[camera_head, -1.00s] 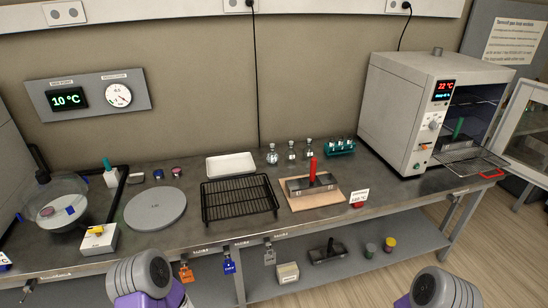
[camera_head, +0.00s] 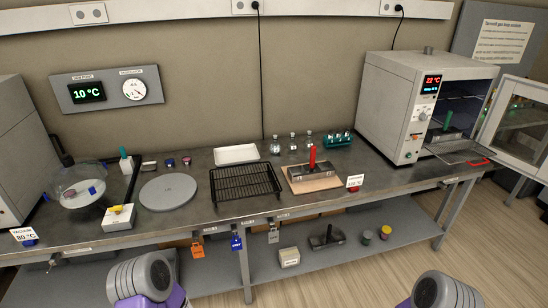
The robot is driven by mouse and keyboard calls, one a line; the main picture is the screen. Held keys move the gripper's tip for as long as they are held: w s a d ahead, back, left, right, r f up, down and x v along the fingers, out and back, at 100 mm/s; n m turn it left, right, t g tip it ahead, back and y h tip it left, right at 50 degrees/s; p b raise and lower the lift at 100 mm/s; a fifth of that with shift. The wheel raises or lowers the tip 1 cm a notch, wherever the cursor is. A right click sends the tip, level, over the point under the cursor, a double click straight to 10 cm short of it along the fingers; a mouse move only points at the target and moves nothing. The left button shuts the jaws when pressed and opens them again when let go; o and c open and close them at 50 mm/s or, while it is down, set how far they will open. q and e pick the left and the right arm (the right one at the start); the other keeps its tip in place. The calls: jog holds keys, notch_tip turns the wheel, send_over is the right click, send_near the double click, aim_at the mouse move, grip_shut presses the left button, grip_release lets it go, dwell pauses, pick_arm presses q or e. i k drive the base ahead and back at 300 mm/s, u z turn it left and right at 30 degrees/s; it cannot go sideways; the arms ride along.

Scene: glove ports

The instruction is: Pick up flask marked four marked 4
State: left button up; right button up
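Three small glass flasks stand in a loose row at the back of the bench: a left one (camera_head: 275,147), a middle one (camera_head: 293,143) and a right one (camera_head: 309,141). A teal rack (camera_head: 338,140) to their right holds several small glass vessels. All are too small for me to read any number, so I cannot tell which is marked 4. Grey and purple parts of my two arms show at the bottom edge. Neither gripper is in view, and nothing is seen touching the glassware.
A white tray (camera_head: 237,154), black wire rack (camera_head: 246,184), and board (camera_head: 316,184) with a red-handled metal block stand near the flasks. An oven (camera_head: 400,105) with open door is at right. A round grey plate (camera_head: 168,192) and glass dome (camera_head: 80,185) are at left.

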aim_at(275, 148)
jog(key=z, duration=1.3)
jog(key=i, duration=1.05)
jog(key=u, duration=0.6)
jog(key=i, duration=0.65)
jog(key=u, duration=0.8)
